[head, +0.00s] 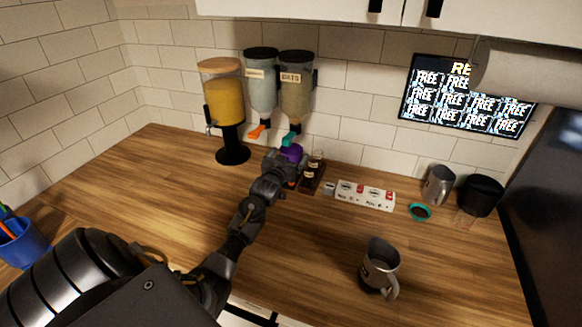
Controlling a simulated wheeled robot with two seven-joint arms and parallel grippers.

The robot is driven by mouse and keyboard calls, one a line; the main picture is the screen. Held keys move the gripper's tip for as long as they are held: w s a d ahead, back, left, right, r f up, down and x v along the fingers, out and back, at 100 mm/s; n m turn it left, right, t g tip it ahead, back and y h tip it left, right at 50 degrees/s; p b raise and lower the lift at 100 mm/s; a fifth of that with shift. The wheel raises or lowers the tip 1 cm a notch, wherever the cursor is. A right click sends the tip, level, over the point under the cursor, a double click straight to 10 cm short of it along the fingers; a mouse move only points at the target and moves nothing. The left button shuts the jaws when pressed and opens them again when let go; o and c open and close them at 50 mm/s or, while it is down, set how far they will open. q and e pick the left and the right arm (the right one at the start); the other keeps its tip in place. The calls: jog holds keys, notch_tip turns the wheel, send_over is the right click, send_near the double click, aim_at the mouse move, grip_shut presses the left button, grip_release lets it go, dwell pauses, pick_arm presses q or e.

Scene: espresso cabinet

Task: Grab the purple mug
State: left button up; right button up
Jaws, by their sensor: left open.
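The purple mug (291,153) stands on the wooden counter near the back wall, below the right wall dispenser with the teal spout. Only its upper part shows; my gripper and wrist cover much of it. My left arm reaches in from the lower left, and my left gripper (284,161) is open at the near side of the mug. Its fingertips overlap the mug in the picture; I cannot tell whether they touch it. My right gripper is not in view.
Right of the mug stand small dark bottles in a wooden holder (312,178) and a white box (364,195). A juice dispenser (224,105) is at left. A grey pitcher (380,267) stands at front right. The left counter (130,190) is clear.

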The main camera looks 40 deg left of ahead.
pick_arm(q)
jog(key=c, duration=1.4)
jog(key=shift+r, duration=0.15)
jog(key=shift+r, duration=0.2)
jog(key=shift+r+b, duration=0.4)
jog(key=shift+b, duration=0.1)
jog(key=b+v, duration=0.3)
jog(key=v, duration=1.5)
